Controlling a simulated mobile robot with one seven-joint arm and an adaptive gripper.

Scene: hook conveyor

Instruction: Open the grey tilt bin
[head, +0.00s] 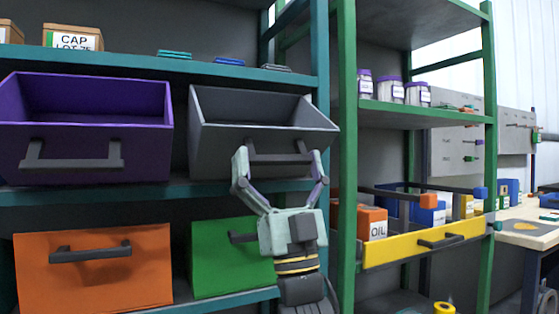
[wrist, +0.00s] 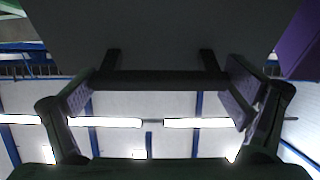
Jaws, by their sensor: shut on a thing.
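The grey tilt bin (head: 212,142) sits on the middle shelf, right of the purple bin. Its front is tipped outward and its open top shows the dark inside. A dark bar handle (head: 278,158) runs across its front. My gripper (head: 280,162) is shut on this handle from below, with one finger at each end of the bar. In the wrist view, the handle (wrist: 160,82) spans between the two fingers, and the grey bin front (wrist: 160,35) fills the top. The bin's floor is hidden.
The purple bin (head: 60,140) beside it is also tipped open. An orange bin (head: 95,280) and a green bin (head: 215,272) sit below, upright. A green shelf post (head: 347,200) stands close to the right of my gripper. A yellow-fronted drawer (head: 390,250) is further right.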

